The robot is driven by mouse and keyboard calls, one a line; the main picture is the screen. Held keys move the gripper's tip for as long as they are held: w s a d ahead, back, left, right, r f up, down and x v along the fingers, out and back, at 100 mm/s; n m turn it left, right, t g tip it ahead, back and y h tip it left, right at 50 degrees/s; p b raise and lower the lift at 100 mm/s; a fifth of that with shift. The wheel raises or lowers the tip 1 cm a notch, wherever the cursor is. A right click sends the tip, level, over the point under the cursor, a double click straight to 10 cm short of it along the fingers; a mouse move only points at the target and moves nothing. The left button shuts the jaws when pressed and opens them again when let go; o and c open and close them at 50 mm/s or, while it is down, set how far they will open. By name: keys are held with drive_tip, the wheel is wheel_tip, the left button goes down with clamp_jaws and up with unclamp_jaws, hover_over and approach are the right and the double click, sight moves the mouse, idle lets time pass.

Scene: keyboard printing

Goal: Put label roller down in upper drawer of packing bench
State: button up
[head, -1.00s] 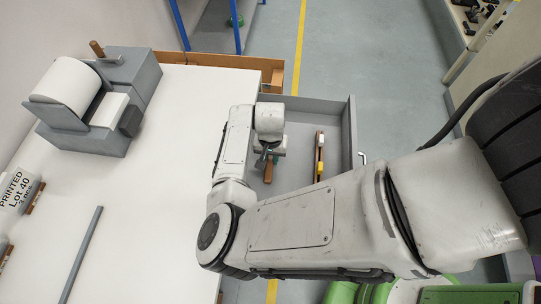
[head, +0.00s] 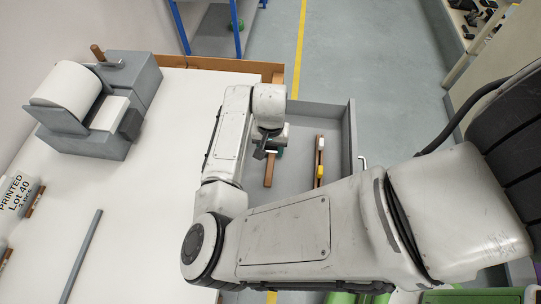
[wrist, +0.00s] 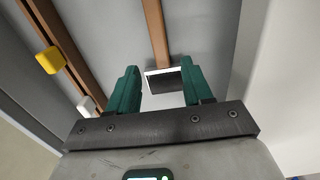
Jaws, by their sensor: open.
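The label roller (head: 269,171) shows as a brown wooden handle lying in the open grey upper drawer (head: 352,125) at the right side of the packing bench (head: 165,190). In the wrist view its handle (wrist: 156,35) runs away from a dark, white-edged head, which sits between and beyond the fingertips. My gripper (head: 267,148) is over the drawer at the roller's head end. In the wrist view my gripper (wrist: 158,88) is open, its green fingers apart on either side of the roller's head, with a gap visible. Part of the roller's head is hidden in the head view.
A brown wooden strip with a yellow block (head: 319,171) and a white one lies in the drawer, right of the roller. A grey label machine (head: 95,140) with a white roll stands on the bench. A grey bar (head: 80,257) lies at the front.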

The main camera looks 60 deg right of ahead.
drive_tip(key=d+r+n+t+h, duration=0.2)
drive_tip(key=d+r+n+h, duration=0.35)
drive_tip(key=d+r, duration=0.9)
drive_tip(key=s+a+f+n+y, duration=0.2)
drive_tip(key=s+a+f+n, duration=0.2)
drive_tip(key=a, duration=0.9)
drive_tip(key=s+a+f+n+g+y, duration=0.1)
drive_tip(key=s+a+f+n+y, duration=0.2)
drive_tip(key=s+a+f, duration=0.4)
drive_tip(key=a+n, duration=0.1)
drive_tip(key=a, duration=0.4)
drive_tip(key=shift+a+f, duration=0.15)
drive_tip(key=shift+a, duration=0.2)
